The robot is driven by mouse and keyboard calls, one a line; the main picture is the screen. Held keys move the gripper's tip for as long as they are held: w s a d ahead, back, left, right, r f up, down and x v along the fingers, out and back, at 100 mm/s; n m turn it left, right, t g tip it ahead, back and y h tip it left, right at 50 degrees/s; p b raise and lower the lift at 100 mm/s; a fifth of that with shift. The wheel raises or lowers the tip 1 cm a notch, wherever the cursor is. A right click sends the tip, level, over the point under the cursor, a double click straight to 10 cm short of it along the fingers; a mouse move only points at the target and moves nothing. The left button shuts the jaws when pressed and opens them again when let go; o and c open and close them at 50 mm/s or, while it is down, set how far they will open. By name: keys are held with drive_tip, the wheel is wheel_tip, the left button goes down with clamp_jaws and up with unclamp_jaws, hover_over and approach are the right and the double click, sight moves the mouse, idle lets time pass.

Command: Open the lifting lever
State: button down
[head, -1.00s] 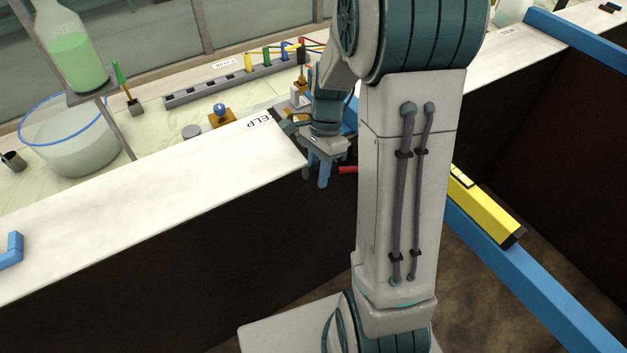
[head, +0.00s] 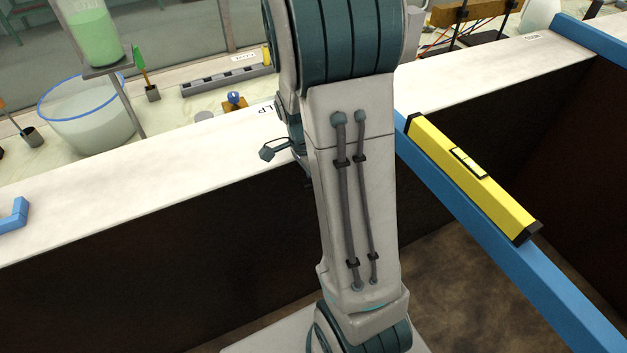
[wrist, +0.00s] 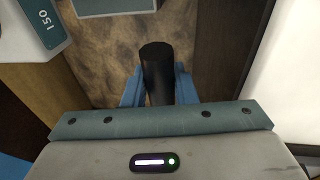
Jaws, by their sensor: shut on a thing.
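In the wrist view my gripper (wrist: 158,90) has its two blue fingers on either side of a black, round-ended cylinder (wrist: 157,68). The gripper is shut on this cylinder, which looks like the grip of the lifting lever. The rest of the lever is hidden beneath the gripper body. In the head view my arm stands in front of the gripper and the lever. Only a small part of my wrist shows left of the arm, beside the white ledge, so the lever's angle cannot be told there.
A yellow spirit level (head: 470,180) lies on a blue rail (head: 520,270) right of my arm. The white ledge (head: 120,200) runs behind the arm. A glass basin (head: 85,110) and a green-filled bottle (head: 95,35) stand at the left. A blue bracket (head: 14,216) is at the left edge.

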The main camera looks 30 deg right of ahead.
drive_tip(key=c, duration=1.2)
unclamp_jaws()
drive_tip(key=shift+d, duration=0.1)
drive_tip(key=shift+r, duration=0.1)
drive_tip(key=shift+w+r, duration=0.15)
drive_tip(key=shift+r, duration=0.2)
drive_tip(key=v, duration=1.3)
